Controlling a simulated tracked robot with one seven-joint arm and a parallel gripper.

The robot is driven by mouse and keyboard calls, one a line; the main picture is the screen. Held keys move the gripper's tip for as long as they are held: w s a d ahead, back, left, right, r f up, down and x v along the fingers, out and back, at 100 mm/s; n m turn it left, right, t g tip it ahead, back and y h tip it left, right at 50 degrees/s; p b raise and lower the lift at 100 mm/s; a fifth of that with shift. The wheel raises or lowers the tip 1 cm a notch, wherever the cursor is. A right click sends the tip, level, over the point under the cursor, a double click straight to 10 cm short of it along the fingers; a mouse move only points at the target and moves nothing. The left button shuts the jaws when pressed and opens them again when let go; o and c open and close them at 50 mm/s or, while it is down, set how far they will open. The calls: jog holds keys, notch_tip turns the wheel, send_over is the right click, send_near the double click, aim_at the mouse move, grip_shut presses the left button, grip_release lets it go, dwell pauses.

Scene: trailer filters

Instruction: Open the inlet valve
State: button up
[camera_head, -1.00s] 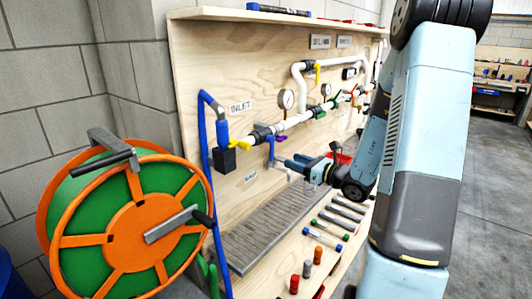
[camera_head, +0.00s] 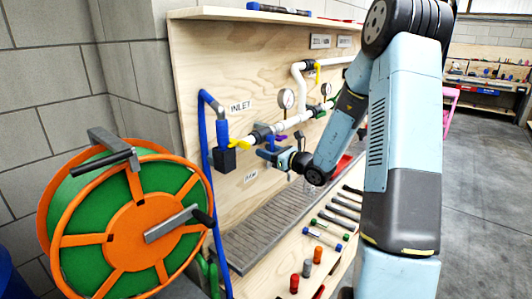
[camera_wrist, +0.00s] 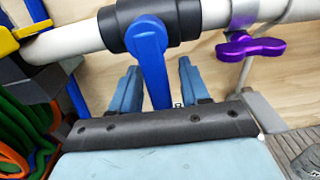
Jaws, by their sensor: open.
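The white pipe (camera_head: 290,123) runs along the plywood panel beside the INLET label (camera_head: 240,106). A black valve body (camera_head: 262,132) sits on it, also seen in the wrist view (camera_wrist: 121,26). Its blue lever (camera_wrist: 151,62) hangs down, across the pipe's line. My gripper (camera_wrist: 157,85) is open, with one blue finger on each side of the lever's lower part. A gap shows on both sides, and I see no contact. In the head view my gripper (camera_head: 268,155) is just below the valve, and the lever is hard to make out there.
A purple handle (camera_wrist: 250,47) is right of the lever on the same pipe. A yellow handle (camera_head: 240,143) is at the left by the blue hose (camera_head: 205,140). A green and orange hose reel (camera_head: 125,225) stands at front left. A grey grate (camera_head: 262,232) lies below.

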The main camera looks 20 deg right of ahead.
grip_shut()
dwell(0.4)
